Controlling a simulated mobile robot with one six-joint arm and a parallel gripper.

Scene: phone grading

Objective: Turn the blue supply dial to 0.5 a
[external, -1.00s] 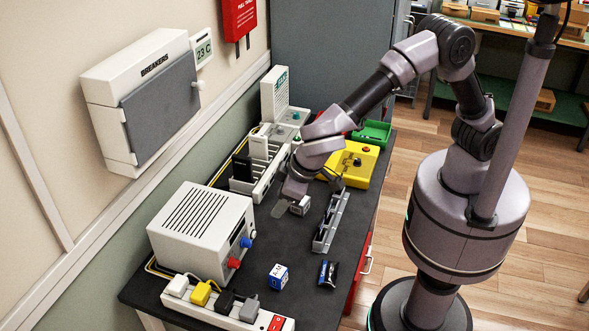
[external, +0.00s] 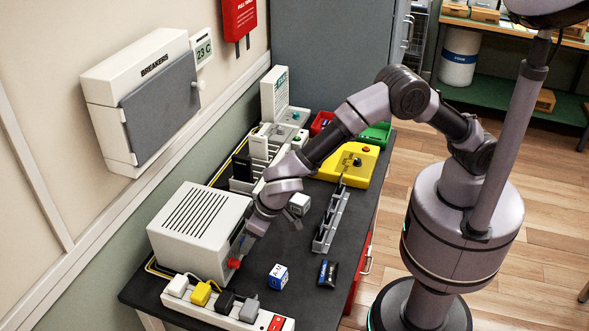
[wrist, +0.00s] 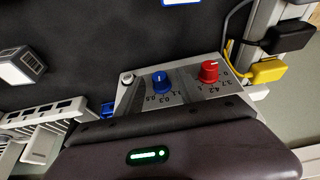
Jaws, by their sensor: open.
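The supply (external: 203,232) is a light grey box with a slotted top on the dark bench. In the wrist view its front panel shows the blue dial (wrist: 161,82) beside the red dial (wrist: 209,71), each with printed numbers around it. A white mark shows on the blue dial, but its exact setting is too small to tell. My gripper (external: 247,242) is at the supply's front, close to the dials, and hides most of the blue dial in the external view.
A power strip (external: 225,308) with several plugs lies along the near bench edge. A blue and white cube (external: 278,277), a dark packet (external: 327,273) and a grey slotted rack (external: 331,219) stand right of the supply. Bench between them is clear.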

